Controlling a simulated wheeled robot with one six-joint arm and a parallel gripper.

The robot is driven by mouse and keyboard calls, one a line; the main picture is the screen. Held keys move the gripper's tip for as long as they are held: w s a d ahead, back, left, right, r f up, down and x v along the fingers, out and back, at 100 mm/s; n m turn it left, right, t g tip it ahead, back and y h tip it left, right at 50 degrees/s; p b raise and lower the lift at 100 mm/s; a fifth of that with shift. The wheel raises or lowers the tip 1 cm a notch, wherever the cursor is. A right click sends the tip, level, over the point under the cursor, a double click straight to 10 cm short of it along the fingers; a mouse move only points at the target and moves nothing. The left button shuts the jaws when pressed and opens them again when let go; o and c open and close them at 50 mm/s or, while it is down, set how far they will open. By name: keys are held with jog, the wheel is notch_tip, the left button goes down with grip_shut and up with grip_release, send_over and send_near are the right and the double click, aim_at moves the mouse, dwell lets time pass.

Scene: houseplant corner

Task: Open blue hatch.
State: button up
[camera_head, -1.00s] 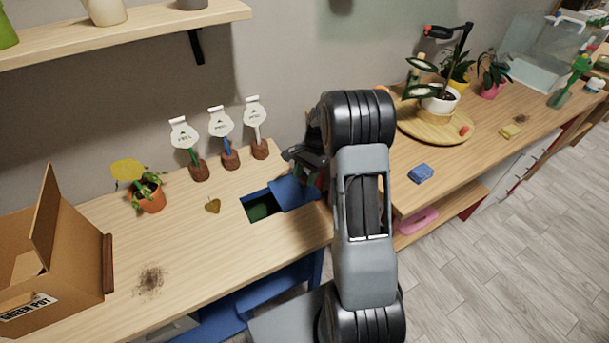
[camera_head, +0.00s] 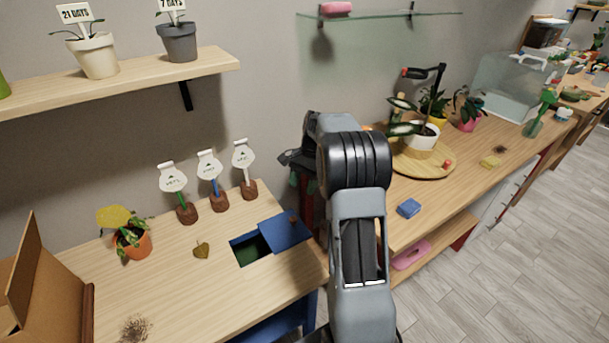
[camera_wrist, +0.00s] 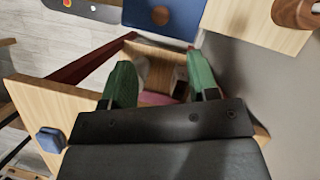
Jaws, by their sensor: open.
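The blue hatch (camera_head: 284,234) is a flat panel with a round wooden knob (camera_head: 294,218), lying on the bench top. It sits to the right of a dark opening (camera_head: 248,250), most of which is uncovered. In the wrist view the hatch (camera_wrist: 140,16) and its knob (camera_wrist: 161,15) show at the top edge, beyond the fingertips. My gripper is open and empty, its two green fingers (camera_wrist: 162,82) spread apart. In the head view it is mostly hidden behind my arm, to the right of the hatch and apart from the knob.
Three labelled markers (camera_head: 210,178) on brown bases stand behind the opening. A potted plant (camera_head: 134,240) and cardboard box (camera_head: 45,290) are to the left. A blue sponge (camera_head: 409,208) lies on the right bench. A shelf (camera_head: 120,80) hangs above. Bench space in front of the opening is clear.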

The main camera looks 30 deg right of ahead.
jog(key=shift+v, duration=1.35)
jog(key=s+a+r+n+t+h+p, duration=0.2)
jog(key=s+a+n, duration=0.4)
jog(key=s, duration=0.4)
jog(key=s+a+r+n+t+h+p, duration=0.2)
jog(key=s+a+r+n+t, duration=0.1)
jog(key=s+a+r+n, duration=0.2)
jog(key=shift+s+a+n, duration=1.1)
jog(key=shift+s+a, duration=0.95)
jog(key=shift+s, duration=0.55)
